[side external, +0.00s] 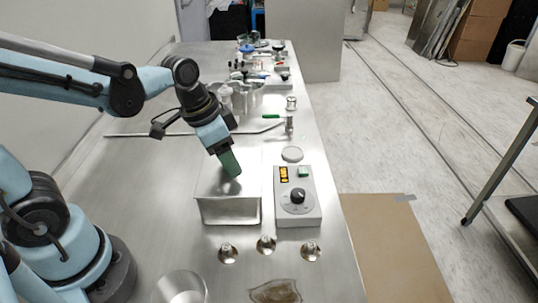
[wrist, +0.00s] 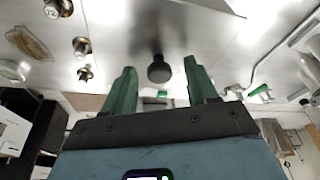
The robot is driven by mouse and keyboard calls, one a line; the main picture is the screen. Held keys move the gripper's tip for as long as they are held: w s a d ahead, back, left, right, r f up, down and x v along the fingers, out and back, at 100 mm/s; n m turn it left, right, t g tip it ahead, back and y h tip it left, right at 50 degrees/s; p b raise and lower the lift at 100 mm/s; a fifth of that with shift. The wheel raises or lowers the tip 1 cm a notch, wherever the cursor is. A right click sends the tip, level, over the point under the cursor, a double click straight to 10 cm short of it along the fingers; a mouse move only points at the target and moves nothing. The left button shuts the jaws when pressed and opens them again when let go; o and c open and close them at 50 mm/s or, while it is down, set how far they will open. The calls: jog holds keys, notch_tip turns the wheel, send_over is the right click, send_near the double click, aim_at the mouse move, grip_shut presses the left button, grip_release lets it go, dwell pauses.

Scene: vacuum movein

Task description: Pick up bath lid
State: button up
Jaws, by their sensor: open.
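The bath (side external: 230,212) is a shiny metal box near the middle of the bench in the side view. Its flat metal lid (side external: 207,185) lies on top. In the wrist view a dark round knob (wrist: 159,70) stands on the lid's bright surface (wrist: 125,40). My gripper (side external: 232,172) has green fingers that point down and tilt over the bath top. In the wrist view my gripper (wrist: 158,75) is open, with the knob showing in the gap between the fingertips. I cannot tell whether the fingers touch the lid. The gripper hides the knob in the side view.
A control box (side external: 306,212) with a dial stands close to the bath's right. A round disc (side external: 292,154) lies behind it. The bench left of the bath is clear.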

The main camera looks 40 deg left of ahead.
jog(key=shift+c, duration=0.5)
jog(key=c, duration=0.9)
grip_shut()
jog(key=shift+r, duration=0.1)
